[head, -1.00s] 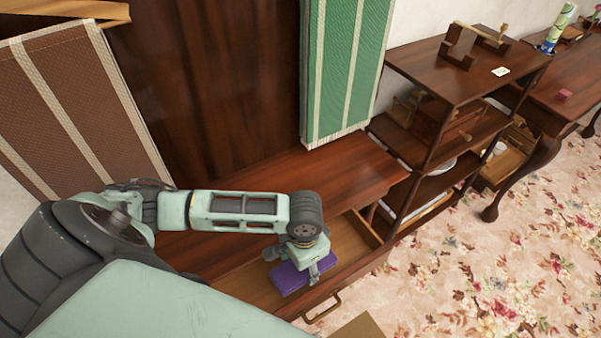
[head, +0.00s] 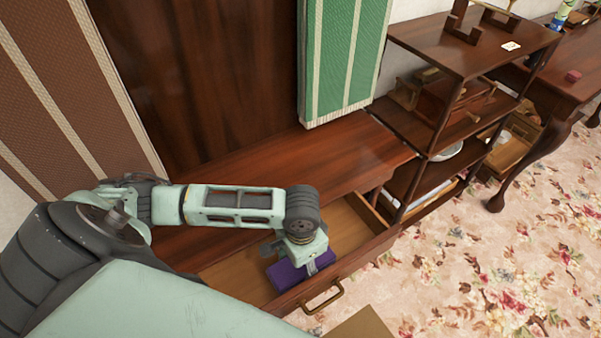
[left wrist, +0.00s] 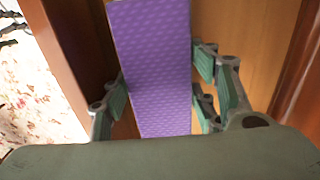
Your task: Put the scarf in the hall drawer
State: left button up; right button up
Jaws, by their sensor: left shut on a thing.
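The scarf (head: 288,276) is a folded purple piece with a fine pattern. It is inside or just over the open wooden drawer (head: 350,262) under the dark red-brown cabinet top. My left gripper (head: 303,262) reaches down into the drawer's opening and is shut on the scarf. In the left wrist view the scarf (left wrist: 155,60) runs between the two green-padded fingers (left wrist: 158,108), with the drawer's light wood floor (left wrist: 230,30) behind it. I cannot tell whether the scarf touches the floor. My right gripper is not in view.
The drawer's front carries a metal handle (head: 323,298). A green striped cloth (head: 345,60) hangs above the cabinet top (head: 300,165), and a brown striped one (head: 60,90) hangs at the left. An open shelf (head: 475,60) stands at the right. The flowered carpet (head: 490,260) is clear.

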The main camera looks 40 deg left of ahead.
pick_arm(q)
jog(key=shift+f, duration=0.2)
jog(key=shift+f, duration=0.65)
dwell(0.3)
jog(key=o, duration=1.4)
